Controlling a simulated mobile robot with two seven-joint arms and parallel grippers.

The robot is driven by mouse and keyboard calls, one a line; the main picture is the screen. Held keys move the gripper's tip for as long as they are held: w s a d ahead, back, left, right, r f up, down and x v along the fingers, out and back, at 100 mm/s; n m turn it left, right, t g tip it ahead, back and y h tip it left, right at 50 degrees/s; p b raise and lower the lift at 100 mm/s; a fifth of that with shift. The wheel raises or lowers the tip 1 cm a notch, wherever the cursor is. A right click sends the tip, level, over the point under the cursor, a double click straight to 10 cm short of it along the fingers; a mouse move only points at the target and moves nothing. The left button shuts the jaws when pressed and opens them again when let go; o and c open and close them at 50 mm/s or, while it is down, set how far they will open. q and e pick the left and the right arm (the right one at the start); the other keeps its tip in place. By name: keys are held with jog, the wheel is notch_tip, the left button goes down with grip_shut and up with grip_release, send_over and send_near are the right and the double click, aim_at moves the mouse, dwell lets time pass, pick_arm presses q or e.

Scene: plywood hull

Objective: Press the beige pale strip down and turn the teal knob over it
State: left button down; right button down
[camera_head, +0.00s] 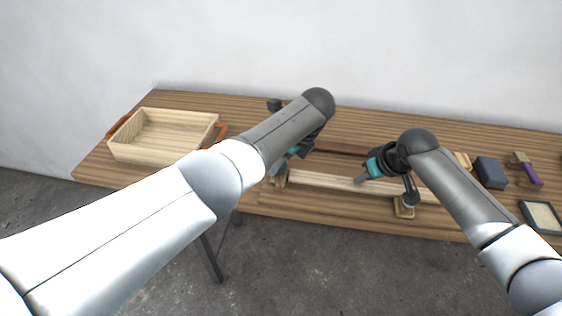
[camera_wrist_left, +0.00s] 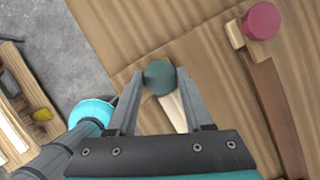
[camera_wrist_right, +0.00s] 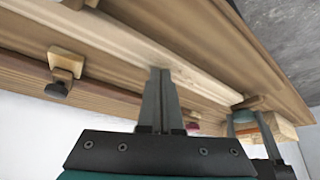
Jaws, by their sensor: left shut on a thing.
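The beige pale strip (camera_head: 325,182) lies lengthwise along the front of the table, with a wooden block under its right end. It also shows in the right wrist view (camera_wrist_right: 130,50). The teal knob (camera_wrist_left: 159,76) is at the strip's left end, between the fingers of my left gripper (camera_wrist_left: 160,84), which is shut on it. In the head view my left gripper (camera_head: 279,166) hides the knob. My right gripper (camera_head: 361,180) is shut and empty, its fingertips (camera_wrist_right: 160,70) at the strip's face near the middle; they appear to touch it.
A brown strip (camera_wrist_left: 275,100) with a crimson knob (camera_wrist_left: 261,21) runs behind the pale one. A dark knob (camera_head: 411,196) stands at the right end. A wooden tray (camera_head: 150,155) is at left. A blue-grey block (camera_head: 490,172), purple-handled brush (camera_head: 532,175) and framed pad (camera_head: 541,216) lie right.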

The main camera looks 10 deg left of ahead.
dwell(0.6)
pick_arm(q)
jog(key=shift+c, duration=1.5)
grip_release()
jog(key=shift+s+m+t, duration=0.1)
jog(key=shift+m+t, duration=0.4)
jog(key=shift+m, duration=1)
jog(key=shift+a+m+t+h, duration=0.1)
jog(key=shift+m+t+h, duration=0.4)
jog(key=shift+m, duration=0.9)
